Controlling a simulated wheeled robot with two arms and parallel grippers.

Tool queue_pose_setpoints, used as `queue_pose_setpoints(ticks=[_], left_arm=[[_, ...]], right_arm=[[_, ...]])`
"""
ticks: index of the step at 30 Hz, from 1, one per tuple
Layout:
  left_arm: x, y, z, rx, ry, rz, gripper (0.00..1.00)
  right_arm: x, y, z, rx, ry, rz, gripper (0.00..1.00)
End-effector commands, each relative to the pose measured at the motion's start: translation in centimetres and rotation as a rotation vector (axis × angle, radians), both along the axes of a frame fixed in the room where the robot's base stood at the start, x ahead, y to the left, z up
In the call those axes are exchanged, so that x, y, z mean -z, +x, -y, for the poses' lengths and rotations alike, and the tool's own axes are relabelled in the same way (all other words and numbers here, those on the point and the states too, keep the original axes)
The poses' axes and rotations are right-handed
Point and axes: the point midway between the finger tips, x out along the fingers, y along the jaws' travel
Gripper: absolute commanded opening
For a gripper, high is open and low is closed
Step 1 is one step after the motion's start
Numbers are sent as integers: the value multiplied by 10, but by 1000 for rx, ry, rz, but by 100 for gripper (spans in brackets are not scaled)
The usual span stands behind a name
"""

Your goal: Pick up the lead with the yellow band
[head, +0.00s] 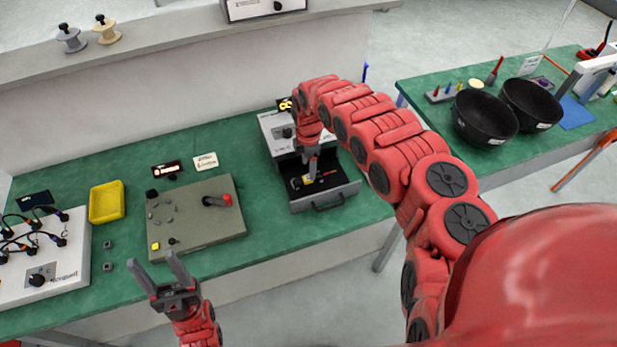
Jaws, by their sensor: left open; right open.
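My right gripper (312,170) points down into the open black drawer (341,191) of a grey unit (276,127). Its fingers are open but look nearly edge-on. A small item with yellow-orange colouring (296,183) lies in the drawer, just left of the fingertips. It may be the lead with the yellow band, but it is too small and partly hidden to be sure. Whether the fingers touch it cannot be told. My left gripper (160,274) is open and empty near the front edge of the green bench (265,242).
A grey-green panel (192,240) with a red-tipped lever (217,200) lies left of the drawer. A yellow tray (107,202) and a white box with several dark leads (45,270) stand further left. Black bowls (484,117) sit on the right bench.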

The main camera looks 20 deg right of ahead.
Motion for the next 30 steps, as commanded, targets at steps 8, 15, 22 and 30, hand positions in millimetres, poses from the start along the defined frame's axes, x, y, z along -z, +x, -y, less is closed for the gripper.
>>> queue_pose_setpoints(ticks=[8,15,22,30], left_arm=[[-16,0,0,0,0,0,57],[-17,0,0,0,0,0,57],[-17,0,0,0,0,0,57],[-17,0,0,0,0,0,57]], right_arm=[[32,-4,-5,-2,6,1,66],[44,-4,-2,-1,1,2,66],[44,-4,-1,0,0,2,64],[44,-4,-1,0,0,1,16]])
